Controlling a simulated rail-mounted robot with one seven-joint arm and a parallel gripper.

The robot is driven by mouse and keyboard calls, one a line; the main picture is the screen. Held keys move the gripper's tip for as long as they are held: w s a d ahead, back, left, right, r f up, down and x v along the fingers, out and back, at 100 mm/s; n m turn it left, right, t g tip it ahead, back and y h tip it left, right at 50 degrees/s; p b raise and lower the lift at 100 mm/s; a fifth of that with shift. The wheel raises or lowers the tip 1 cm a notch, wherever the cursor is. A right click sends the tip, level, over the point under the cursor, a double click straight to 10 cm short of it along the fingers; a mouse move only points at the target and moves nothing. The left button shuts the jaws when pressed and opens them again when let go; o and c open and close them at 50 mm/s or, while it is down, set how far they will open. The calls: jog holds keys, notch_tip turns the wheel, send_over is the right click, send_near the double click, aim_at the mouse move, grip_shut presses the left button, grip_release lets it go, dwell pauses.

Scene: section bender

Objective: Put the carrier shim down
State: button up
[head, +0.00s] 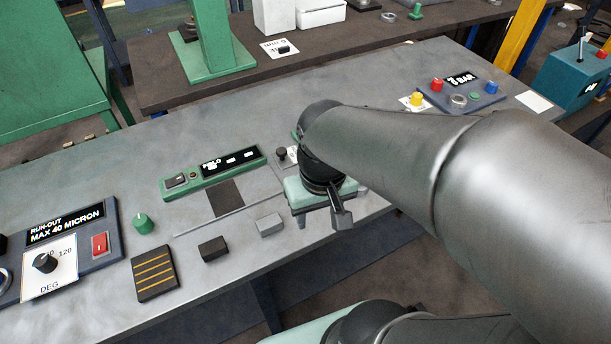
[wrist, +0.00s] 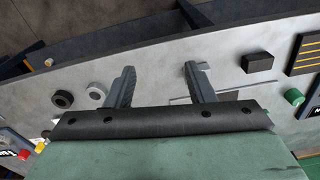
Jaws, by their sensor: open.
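Two small blocks lie flat on the grey bench top: a light grey one (head: 270,225) and a black one (head: 213,248). I cannot tell for certain which is the carrier shim. My gripper (wrist: 157,68) is open, its two fingers apart with only bare bench showing between them. In the wrist view, the grey block (wrist: 204,65) shows at the tip of the right finger, partly covered by it; contact cannot be told. The black block (wrist: 258,62) is apart, farther right.
A green-framed panel (head: 212,173) and a dark square (head: 226,198) lie behind the blocks. A striped black pad (head: 155,273), green knob (head: 143,223) and run-out box (head: 72,232) are left. A button panel (head: 461,95) is at the back right. The bench's front edge is close.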

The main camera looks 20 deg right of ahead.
jog(key=shift+s+f, duration=0.25)
jog(key=shift+s, duration=0.45)
jog(key=shift+c, duration=0.5)
jog(key=shift+w, duration=0.1)
jog(key=n+t+b, duration=0.2)
jog(key=t+b, duration=0.2)
jog(key=b, duration=0.3)
send_near(282, 150)
jog(key=d+v, duration=0.1)
jog(key=v, duration=0.6)
jog(key=shift+y, duration=0.3)
jog(key=x, duration=1.1)
jog(key=shift+f, duration=0.4)
jog(key=shift+p+x, duration=0.55)
jog(key=shift+x, duration=2.25)
jog(key=shift+w+a, duration=0.15)
jog(key=shift+a, duration=0.05)
